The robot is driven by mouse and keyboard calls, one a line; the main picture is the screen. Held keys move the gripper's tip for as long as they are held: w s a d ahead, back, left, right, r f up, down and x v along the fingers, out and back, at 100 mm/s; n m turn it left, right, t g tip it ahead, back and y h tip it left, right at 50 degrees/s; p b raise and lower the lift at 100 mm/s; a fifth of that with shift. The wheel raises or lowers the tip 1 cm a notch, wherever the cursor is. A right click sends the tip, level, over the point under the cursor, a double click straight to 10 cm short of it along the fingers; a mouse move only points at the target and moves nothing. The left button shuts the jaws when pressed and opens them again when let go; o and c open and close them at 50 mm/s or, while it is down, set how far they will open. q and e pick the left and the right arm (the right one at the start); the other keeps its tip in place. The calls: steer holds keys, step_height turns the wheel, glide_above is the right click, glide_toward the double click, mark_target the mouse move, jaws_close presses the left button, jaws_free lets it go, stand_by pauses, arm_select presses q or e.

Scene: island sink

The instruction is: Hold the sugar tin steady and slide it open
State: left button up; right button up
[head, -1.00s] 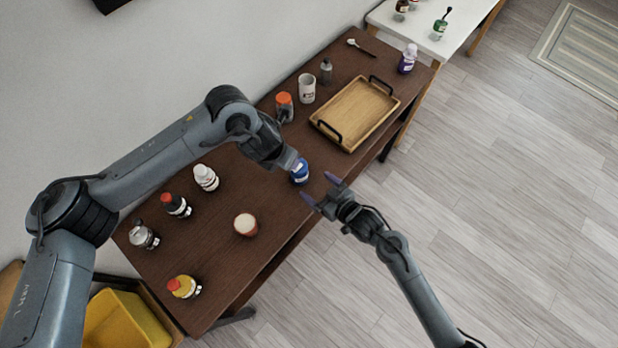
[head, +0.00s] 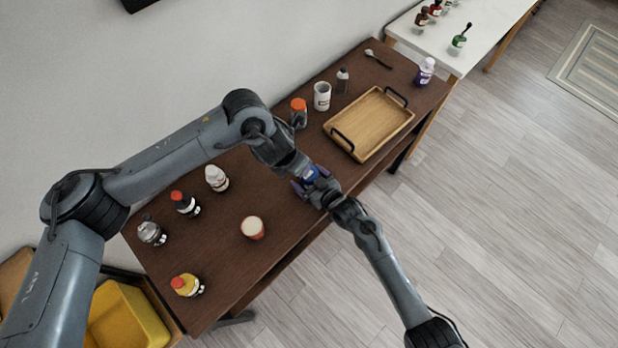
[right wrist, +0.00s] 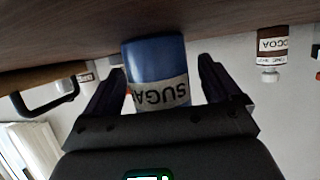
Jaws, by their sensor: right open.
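The blue sugar tin (head: 310,173) stands on the dark brown table near its front edge, partly covered by both grippers.
A wooden tray (head: 370,125) with black handles lies to the right. An orange-capped jar (head: 299,113) and white canister (head: 322,96) stand behind. A white-topped cup (head: 252,228) and several bottles stand at left. The cocoa container (right wrist: 271,50) shows in the right wrist view.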

steer(key=c, duration=1.1)
steer(key=shift+c, duration=0.2)
stand_by(0.4)
